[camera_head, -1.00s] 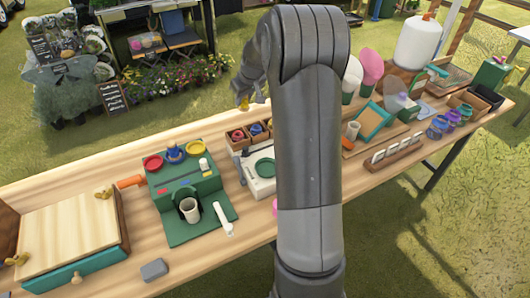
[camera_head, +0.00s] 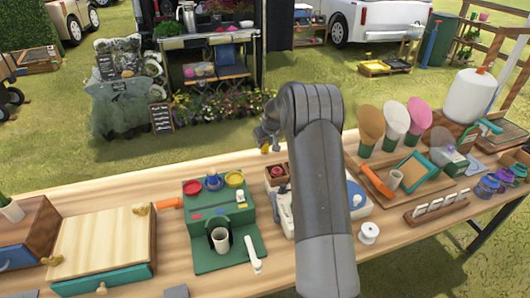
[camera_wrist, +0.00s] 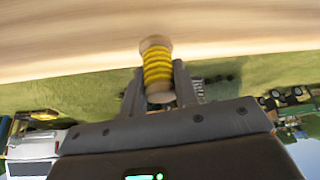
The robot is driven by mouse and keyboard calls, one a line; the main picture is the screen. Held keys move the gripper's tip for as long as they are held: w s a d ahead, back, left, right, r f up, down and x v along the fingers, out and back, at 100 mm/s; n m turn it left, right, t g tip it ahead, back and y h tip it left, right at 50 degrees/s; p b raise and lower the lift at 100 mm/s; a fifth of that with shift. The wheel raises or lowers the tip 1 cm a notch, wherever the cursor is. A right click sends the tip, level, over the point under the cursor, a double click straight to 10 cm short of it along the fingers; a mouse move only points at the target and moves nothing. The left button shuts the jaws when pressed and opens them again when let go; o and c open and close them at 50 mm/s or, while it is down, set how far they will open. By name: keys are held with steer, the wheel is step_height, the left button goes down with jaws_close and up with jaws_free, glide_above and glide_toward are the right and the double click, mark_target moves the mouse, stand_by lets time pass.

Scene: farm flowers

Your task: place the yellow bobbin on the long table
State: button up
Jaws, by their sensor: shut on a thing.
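The yellow bobbin (camera_wrist: 157,68) is a wooden spool wound with yellow, held between the two fingers of my gripper (camera_wrist: 160,85) in the wrist view. In the head view my gripper (camera_head: 268,133) shows only partly at the left of my arm, above the table's far edge. A small yellow spot beneath it (camera_head: 265,148) is likely the bobbin. The long table (camera_head: 400,255) runs across the head view. In the wrist view its pale wooden top (camera_wrist: 80,35) fills the upper part, blurred. I cannot tell whether the bobbin touches it.
A green machine (camera_head: 220,232) with a cup stands left of my arm. A wooden box with a red spool (camera_head: 277,176) is near my gripper. A white spool (camera_head: 369,233) stands right of my arm. Paper cones (camera_head: 397,118) stand further right. Bare wood shows along the front edge.

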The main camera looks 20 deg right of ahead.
mark_target(264, 151)
steer(key=shift+a+f, duration=0.1)
steer(key=shift+f, duration=2)
steer(key=shift+f, duration=0.15)
steer(key=o, duration=1)
steer(key=shift+c, duration=0.2)
